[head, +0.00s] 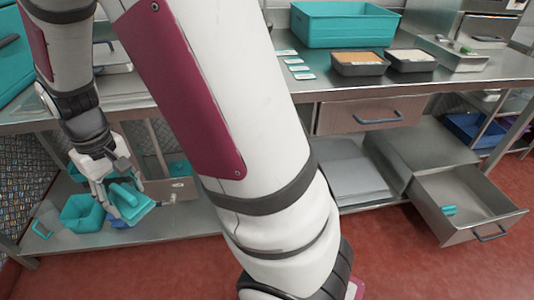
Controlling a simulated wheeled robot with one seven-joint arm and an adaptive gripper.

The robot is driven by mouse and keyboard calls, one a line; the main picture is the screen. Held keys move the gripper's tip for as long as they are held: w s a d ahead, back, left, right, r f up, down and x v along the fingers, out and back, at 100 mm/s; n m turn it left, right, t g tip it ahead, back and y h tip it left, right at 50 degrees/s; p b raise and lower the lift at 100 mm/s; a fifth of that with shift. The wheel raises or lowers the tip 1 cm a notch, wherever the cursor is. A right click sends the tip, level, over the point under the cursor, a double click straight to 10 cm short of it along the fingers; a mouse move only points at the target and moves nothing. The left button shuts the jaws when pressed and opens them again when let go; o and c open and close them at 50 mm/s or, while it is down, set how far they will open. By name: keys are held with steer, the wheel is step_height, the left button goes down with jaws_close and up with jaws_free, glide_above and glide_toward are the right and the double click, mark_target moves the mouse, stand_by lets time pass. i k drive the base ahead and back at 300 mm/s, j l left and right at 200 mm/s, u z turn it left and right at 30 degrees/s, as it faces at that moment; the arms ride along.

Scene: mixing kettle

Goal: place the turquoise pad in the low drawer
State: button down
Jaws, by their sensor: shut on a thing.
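My gripper (116,193) is at the left, low over the bottom shelf of the steel bench. It is shut on a turquoise pad (132,203), a flat piece with a raised handle-like part on top. The pad is tilted, and its near edge is close to the shelf; I cannot tell whether it touches. The low drawer (478,238) is at the far right, pulled open, with steel walls and a dark handle at its front. A small turquoise item (449,210) lies inside it. My gripper is far to the left of the drawer.
A turquoise bin (82,214) stands on the bottom shelf (190,222) beside my gripper. A blue item lies under the pad. An upper drawer (365,114) is shut. A big turquoise tub (342,24) and two dark trays stand on the bench. Red floor in front is free.

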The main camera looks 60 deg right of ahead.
mark_target(452, 199)
steer(key=k+l+z, duration=0.1)
steer(key=k+z, duration=0.15)
steer(key=k, duration=0.4)
steer(key=z, duration=1.7)
steer(key=i+l+z, duration=0.15)
steer(key=z, duration=0.3)
steer(key=i+l+z, duration=0.15)
steer(key=z, duration=0.35)
steer(key=i+l+z, duration=0.1)
steer(key=z, duration=0.35)
steer(key=i, duration=0.45)
